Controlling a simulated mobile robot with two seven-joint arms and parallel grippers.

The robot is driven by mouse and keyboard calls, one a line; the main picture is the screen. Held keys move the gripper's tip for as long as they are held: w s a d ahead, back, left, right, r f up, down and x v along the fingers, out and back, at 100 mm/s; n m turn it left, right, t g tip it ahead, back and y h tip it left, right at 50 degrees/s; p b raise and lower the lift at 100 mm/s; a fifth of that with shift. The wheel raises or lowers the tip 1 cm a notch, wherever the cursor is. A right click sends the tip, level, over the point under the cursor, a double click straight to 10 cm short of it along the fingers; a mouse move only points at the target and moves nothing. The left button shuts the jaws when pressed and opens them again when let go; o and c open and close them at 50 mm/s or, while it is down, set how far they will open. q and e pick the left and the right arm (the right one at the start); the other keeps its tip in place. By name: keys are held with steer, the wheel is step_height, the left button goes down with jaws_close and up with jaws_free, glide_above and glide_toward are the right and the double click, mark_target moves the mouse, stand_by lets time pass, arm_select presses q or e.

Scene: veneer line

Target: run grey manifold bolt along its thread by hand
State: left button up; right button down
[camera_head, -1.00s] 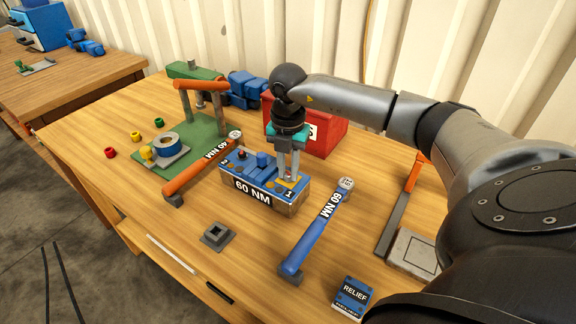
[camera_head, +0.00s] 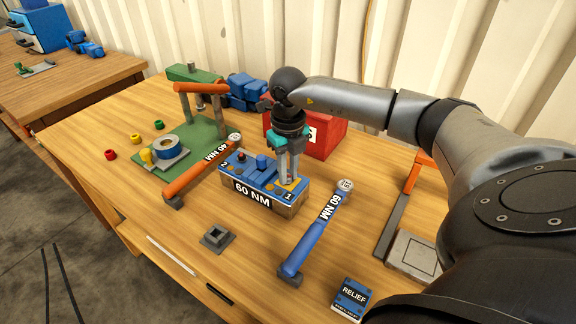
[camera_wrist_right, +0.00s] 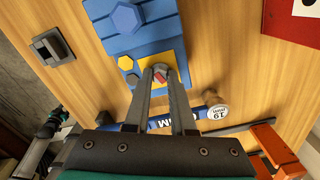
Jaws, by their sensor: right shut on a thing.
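The manifold block (camera_head: 253,196) has a blue top, a "60 NM" label and corners marked 1 and 2. It stands mid-table. My right gripper (camera_head: 289,181) points down over its corner marked 1. In the right wrist view my right gripper's fingertips (camera_wrist_right: 160,76) are closed around a small grey bolt head (camera_wrist_right: 160,69) with a red mark, over a yellow patch of the blue top (camera_wrist_right: 150,35). The bolt's thread is hidden, and the head view does not show the bolt clearly. My left gripper is out of view.
A blue "60 NM" wrench (camera_head: 318,238) lies right of the block, and an orange "40 NM" wrench (camera_head: 190,178) lies left. A red box (camera_head: 330,140) stands close behind my gripper. A grey square socket (camera_head: 216,237) sits in front, with clear table around it.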

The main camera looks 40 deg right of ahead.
steer(key=n, duration=0.3)
steer(key=shift+n, duration=0.4)
steer(key=n, duration=0.3)
steer(key=shift+d+n, duration=0.1)
steer(key=shift+n, duration=0.2)
steer(key=n+b, duration=0.1)
steer(key=n, duration=0.2)
steer(key=shift+n, duration=0.4)
steer(key=n, duration=0.3)
steer(key=shift+n, duration=0.3)
steer(key=n, duration=0.3)
steer(key=shift+w+n+b, duration=0.1)
steer(key=shift+n+b, duration=0.2)
steer(key=shift+b, duration=0.1)
steer(key=n, duration=0.3)
steer(key=shift+n, duration=0.3)
steer(key=n+b, duration=0.1)
steer(key=n, duration=0.5)
